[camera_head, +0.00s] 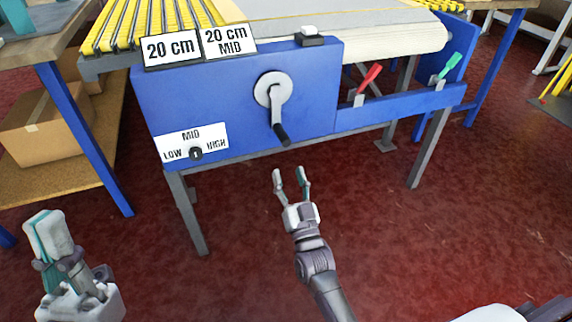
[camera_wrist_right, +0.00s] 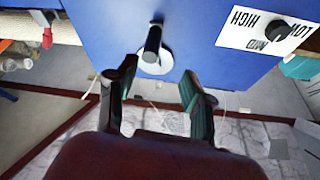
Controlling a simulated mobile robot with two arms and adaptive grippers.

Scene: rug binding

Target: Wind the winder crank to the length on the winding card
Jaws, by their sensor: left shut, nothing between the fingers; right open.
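The winder crank (camera_head: 276,103) is on the blue front panel, a grey disc and arm with a black handle hanging down and slightly right. It also shows in the right wrist view (camera_wrist_right: 153,50), ahead of the fingers. Two white cards stand on the panel's top edge: one reads "20 cm" (camera_head: 171,50), the other "20 cm MID" (camera_head: 229,41). A selector knob (camera_head: 196,154) sits on a LOW, MID, HIGH plate. My right gripper (camera_head: 291,172) is open and empty, just below the crank handle and apart from it. My left gripper (camera_head: 48,235) is shut and empty at lower left.
A red lever (camera_head: 370,77) and a green lever (camera_head: 449,66) stand on the blue rail at right. A cardboard box (camera_head: 40,125) is on a shelf at left. The red floor before the panel is clear.

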